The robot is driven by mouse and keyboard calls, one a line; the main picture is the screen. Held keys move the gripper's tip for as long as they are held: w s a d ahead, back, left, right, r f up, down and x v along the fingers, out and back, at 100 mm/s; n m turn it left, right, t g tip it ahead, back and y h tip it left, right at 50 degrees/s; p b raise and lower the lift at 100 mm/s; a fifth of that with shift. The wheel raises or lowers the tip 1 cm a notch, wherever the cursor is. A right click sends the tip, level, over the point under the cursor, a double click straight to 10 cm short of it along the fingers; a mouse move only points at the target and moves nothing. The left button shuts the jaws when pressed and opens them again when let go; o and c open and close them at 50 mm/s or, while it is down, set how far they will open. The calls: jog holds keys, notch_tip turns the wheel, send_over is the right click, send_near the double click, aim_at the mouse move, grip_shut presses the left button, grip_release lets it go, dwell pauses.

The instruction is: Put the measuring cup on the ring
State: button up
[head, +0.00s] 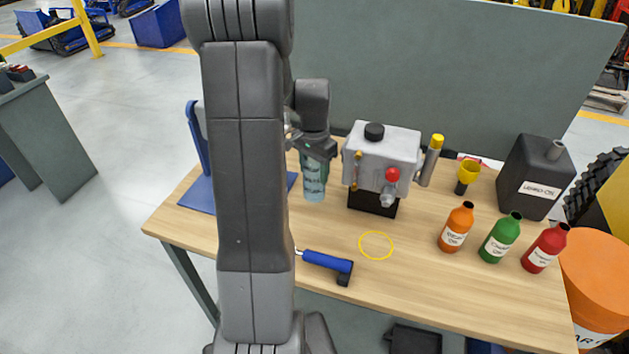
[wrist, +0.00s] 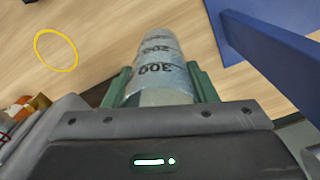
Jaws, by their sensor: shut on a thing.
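The measuring cup (head: 314,182) is a clear bluish cylinder with dark markings. My gripper (head: 318,152) is shut on it and holds it upright, seemingly above the back left part of the table. In the wrist view the cup (wrist: 156,68) sits between the green fingers of my gripper (wrist: 160,86), with numbers such as 300 readable. The ring (head: 376,245) is a thin yellow circle on the tabletop, in front of the grey machine and to the right of the cup. The ring (wrist: 56,50) is bare and lies at the upper left of the wrist view.
A grey machine (head: 385,160) stands right of the cup. A blue stand (head: 195,192) is partly behind my arm. A blue-handled tool (head: 327,262) lies left of the ring. Orange (head: 456,228), green (head: 501,239) and red (head: 544,249) bottles stand at right, near a black canister (head: 535,178).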

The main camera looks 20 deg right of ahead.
aim_at(314, 181)
jog(key=shift+f, duration=2.25)
jog(key=shift+f, duration=0.1)
jog(key=o, duration=0.6)
jog(key=shift+f, duration=0.1)
jog(key=o, duration=0.4)
